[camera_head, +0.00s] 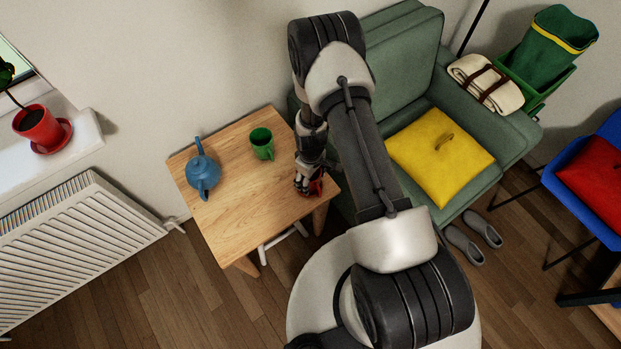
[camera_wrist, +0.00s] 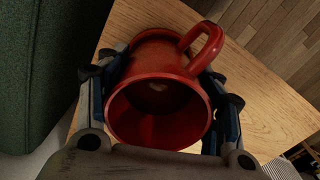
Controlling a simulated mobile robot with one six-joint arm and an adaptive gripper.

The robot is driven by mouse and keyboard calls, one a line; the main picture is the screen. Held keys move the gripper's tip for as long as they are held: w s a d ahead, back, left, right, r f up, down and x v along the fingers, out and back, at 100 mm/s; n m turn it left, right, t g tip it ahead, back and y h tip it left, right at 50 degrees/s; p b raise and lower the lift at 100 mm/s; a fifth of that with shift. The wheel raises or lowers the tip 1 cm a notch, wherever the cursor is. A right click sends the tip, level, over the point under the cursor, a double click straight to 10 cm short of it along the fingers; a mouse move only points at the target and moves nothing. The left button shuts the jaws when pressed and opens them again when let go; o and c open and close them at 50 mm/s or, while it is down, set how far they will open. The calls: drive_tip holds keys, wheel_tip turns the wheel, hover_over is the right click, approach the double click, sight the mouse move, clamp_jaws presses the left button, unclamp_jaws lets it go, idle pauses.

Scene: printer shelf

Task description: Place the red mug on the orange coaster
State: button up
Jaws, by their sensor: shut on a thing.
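The red mug (camera_wrist: 158,112) fills the middle of the wrist view, its open mouth facing the camera and its handle (camera_wrist: 206,45) at the upper right. My gripper (camera_wrist: 160,95) is shut on the mug, with one finger on each side of its body. In the head view my gripper (camera_head: 303,182) is at the right edge of the wooden table, and only a small part of the red mug (camera_head: 317,187) shows beside it. I cannot tell whether the mug touches the table. I cannot make out the orange coaster in either view.
The wooden table (camera_head: 235,205) also holds a blue teapot (camera_head: 203,172) at its left and a green mug (camera_head: 262,143) near its back. Its front middle is clear. A green armchair (camera_head: 405,55) with a yellow cushion (camera_head: 440,155) stands at the right. A radiator (camera_head: 75,245) is at the left.

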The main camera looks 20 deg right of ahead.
drive_tip(key=shift+r, duration=0.15)
drive_tip(key=o, duration=0.8)
drive_tip(key=shift+f, duration=0.25)
drive_tip(key=o, duration=0.5)
drive_tip(key=shift+r, duration=0.15)
